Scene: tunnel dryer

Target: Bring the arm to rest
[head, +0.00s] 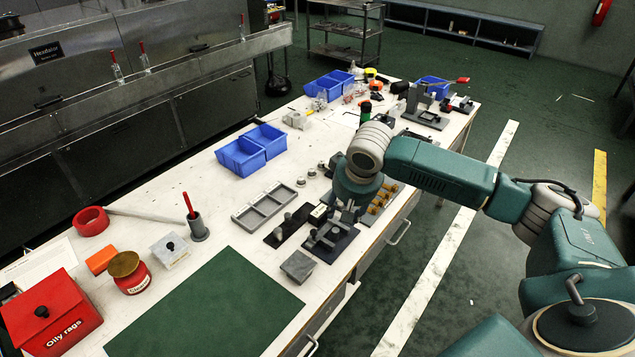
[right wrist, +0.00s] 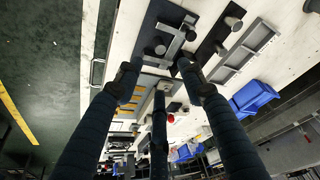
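My right arm reaches in from the right in the head view. Its gripper (head: 345,214) points down over the front part of the bench, above a dark plate with metal parts (head: 331,241). In the right wrist view the fingers of the right gripper (right wrist: 157,84) are spread apart with nothing visible between them. The dark plate with a grey metal bar and round posts (right wrist: 172,38) lies beyond the fingertips. Whether a fingertip touches it I cannot tell. My left gripper is not in view.
A grey divided tray (head: 264,206) and a second dark plate (head: 292,224) lie left of the gripper. A tray of brass-coloured parts (head: 383,197) is right beside it. Blue bins (head: 241,156) stand behind. The green mat (head: 212,312) is clear. Open floor lies right of the bench.

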